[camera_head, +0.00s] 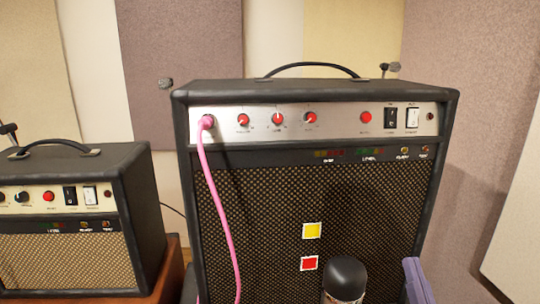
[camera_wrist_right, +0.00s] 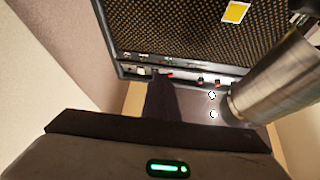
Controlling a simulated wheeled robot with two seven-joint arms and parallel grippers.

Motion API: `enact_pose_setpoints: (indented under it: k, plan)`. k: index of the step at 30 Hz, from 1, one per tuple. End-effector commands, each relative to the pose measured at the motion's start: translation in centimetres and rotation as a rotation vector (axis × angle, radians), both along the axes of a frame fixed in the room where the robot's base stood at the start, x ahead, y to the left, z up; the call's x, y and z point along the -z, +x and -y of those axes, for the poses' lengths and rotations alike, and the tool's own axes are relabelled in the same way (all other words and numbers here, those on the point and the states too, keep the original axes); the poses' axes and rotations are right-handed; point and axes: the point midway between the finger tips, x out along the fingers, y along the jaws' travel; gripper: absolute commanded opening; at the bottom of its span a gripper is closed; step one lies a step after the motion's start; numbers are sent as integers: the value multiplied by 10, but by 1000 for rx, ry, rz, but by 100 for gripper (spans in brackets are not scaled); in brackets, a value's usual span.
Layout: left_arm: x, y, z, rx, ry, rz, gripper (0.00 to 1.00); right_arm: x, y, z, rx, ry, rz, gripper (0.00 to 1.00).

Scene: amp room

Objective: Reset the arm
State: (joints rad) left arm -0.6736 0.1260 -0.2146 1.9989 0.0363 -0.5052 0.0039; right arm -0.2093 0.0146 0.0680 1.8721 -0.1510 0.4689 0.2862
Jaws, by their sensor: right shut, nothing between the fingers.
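My right gripper (camera_head: 413,268) shows as purple fingers at the bottom right of the head view, in front of the large amp's lower right edge. In the wrist view, the right gripper (camera_wrist_right: 160,82) is shut and empty, seen against the amp's control panel, which appears upside down there. The large black amp (camera_head: 320,190) stands upright in front of me, with a pink cable (camera_head: 222,215) plugged into the left end of its panel. I cannot tell whether the gripper touches anything. My left gripper is not in view.
A black-capped object (camera_head: 345,275) stands before the amp, left of my right gripper. A silver cylinder (camera_wrist_right: 272,82) is close at the right of the wrist view. A smaller amp (camera_head: 75,215) stands at left. A pale panel (camera_head: 515,225) is at right.

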Motion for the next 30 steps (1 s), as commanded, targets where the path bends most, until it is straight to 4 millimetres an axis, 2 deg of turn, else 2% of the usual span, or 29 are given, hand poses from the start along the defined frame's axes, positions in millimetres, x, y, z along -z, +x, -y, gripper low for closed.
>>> enact_pose_setpoints:
  k: [5,8,9,12,15,18,21,24,30]
  plan:
    - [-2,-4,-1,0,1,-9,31,77,-7,-17,-11,-17,-291,0]
    - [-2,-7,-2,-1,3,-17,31,136,-25,-33,-32,-40,-509,0]
    - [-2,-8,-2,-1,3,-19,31,163,-38,-41,-45,-53,-608,0]
    - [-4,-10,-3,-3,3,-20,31,224,-78,-60,-85,-90,-844,0]
    - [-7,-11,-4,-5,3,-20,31,271,-123,-78,-132,-127,-1040,0]
    - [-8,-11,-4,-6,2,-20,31,301,-162,-91,-174,-157,-1185,0]
    - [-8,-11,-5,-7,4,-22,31,319,-188,-98,-203,-179,-1275,0]
    - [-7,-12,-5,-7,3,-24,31,326,-202,-102,-220,-189,-1318,0]
    - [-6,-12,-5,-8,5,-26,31,328,-204,-103,-222,-190,-1327,0]
